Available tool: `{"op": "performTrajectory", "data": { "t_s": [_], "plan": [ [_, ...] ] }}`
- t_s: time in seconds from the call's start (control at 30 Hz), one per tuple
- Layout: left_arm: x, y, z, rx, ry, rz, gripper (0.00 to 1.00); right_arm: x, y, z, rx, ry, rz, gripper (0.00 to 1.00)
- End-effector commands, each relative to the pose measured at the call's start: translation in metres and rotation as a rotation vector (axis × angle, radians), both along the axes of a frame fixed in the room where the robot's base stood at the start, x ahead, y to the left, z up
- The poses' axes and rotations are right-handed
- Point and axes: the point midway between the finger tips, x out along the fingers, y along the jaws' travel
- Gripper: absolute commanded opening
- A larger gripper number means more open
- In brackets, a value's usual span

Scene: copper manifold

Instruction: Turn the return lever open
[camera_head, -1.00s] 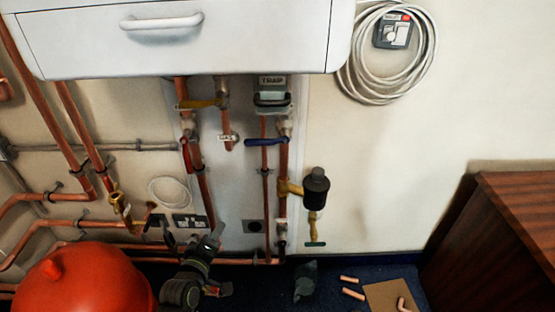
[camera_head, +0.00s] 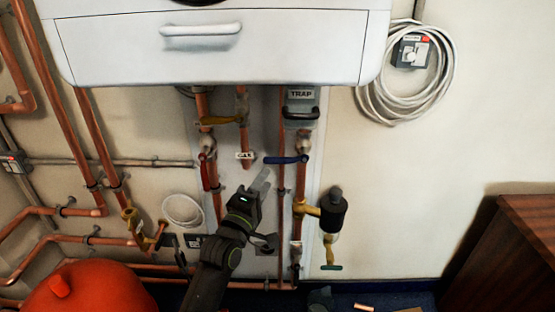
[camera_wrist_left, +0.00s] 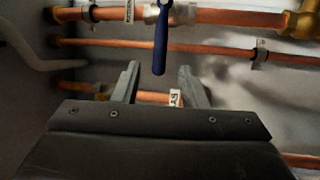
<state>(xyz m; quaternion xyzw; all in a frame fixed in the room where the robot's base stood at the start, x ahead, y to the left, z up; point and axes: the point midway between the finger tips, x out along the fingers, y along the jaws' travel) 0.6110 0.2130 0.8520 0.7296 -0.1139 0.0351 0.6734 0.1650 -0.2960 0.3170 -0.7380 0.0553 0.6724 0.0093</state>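The blue lever (camera_head: 286,160) sits on the right copper pipe below the TRAP housing and lies crosswise to that pipe. In the left wrist view the blue lever (camera_wrist_left: 160,45) points down towards the gap between my fingers, at right angles to its pipe. My left gripper (camera_head: 262,180) is just below and left of the lever's free end in the head view. In the wrist view the left gripper (camera_wrist_left: 158,82) is open, with nothing between its fingers touching them. The label wording beside the lever cannot be read. My right gripper is not in view.
A red lever (camera_head: 206,172) lies along the left pipe, with a yellow lever (camera_head: 220,121) crosswise above. The white boiler casing (camera_head: 220,55) overhangs the pipes. A black-bodied valve (camera_head: 334,210) juts out at right. A red vessel (camera_head: 80,290) stands low left.

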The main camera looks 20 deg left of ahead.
Motion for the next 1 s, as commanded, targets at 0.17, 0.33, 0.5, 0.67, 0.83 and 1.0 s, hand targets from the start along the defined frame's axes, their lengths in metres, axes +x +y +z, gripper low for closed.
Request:
{"op": "performTrajectory", "data": {
  "t_s": [0.17,0.33,0.5,0.67,0.83,1.0],
  "plan": [
    [0.036,-0.004,0.008,0.003,-0.002,-0.001,0.39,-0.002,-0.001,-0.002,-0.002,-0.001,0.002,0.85],
    [0.063,-0.008,0.013,0.002,0.0,0.0,0.39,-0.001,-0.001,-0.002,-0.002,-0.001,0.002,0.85],
    [0.079,-0.01,0.016,0.001,0.0,0.0,0.39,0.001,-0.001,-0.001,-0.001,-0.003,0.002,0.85],
    [0.084,-0.01,0.017,0.001,-0.001,0.0,0.39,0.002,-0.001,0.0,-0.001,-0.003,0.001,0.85],
    [0.084,-0.01,0.017,0.001,0.0,0.0,0.39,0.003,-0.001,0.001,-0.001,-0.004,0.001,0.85],
    [0.084,-0.01,0.017,0.001,0.0,0.0,0.24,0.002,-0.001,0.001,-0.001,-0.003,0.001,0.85]
  ]
}}
